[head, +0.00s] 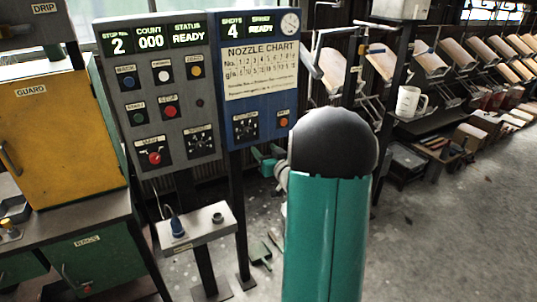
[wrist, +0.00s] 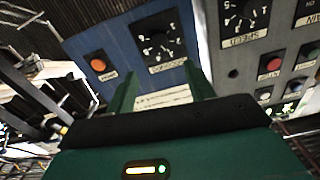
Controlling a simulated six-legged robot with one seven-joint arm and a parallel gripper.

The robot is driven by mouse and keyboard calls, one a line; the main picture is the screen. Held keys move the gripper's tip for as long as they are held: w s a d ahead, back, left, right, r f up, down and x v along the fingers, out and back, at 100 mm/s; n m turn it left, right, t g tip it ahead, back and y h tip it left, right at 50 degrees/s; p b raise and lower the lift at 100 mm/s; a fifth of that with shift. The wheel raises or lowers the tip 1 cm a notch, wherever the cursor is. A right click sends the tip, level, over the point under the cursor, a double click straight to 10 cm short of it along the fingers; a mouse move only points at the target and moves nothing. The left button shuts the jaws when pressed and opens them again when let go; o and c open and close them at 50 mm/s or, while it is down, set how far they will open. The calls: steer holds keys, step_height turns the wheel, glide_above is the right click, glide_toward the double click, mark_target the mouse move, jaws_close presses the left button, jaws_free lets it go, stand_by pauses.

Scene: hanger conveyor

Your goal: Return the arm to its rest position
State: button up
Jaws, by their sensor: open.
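My arm stands upright in the head view, with a teal link under a dark rounded cap. It hides part of the floor and the racks behind it. My gripper shows in the wrist view (wrist: 163,92) with its two green fingers apart and nothing seen between them. The wrist view looks toward the blue panel (wrist: 135,42), rolled over, with its dial and orange button beyond the fingers. I cannot tell how far the fingers are from the panel. Small green parts show left of the arm in the head view, but I cannot make out the fingers there.
The grey control panel (head: 200,110) and blue nozzle-chart panel (head: 236,60) stand on posts left of my arm. A small shelf (head: 196,228) juts out below. A yellow guard cabinet (head: 60,140) is far left. Floor at right is open.

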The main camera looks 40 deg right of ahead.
steer(key=shift+v, duration=0.95)
steer(key=s+a+r+n+g, duration=0.1)
steer(key=a+r+g, duration=0.25)
steer(key=a, duration=0.55)
steer(key=s+a+r+g, duration=0.15)
steer(key=a+r, duration=0.25)
steer(key=a, duration=0.6)
steer(key=s+a+f+n+g+y, duration=0.2)
steer(key=s+a+g+y, duration=0.3)
steer(key=s+a, duration=1.4)
steer(key=shift+a+n+g, duration=0.7)
steer(key=shift+g, duration=0.2)
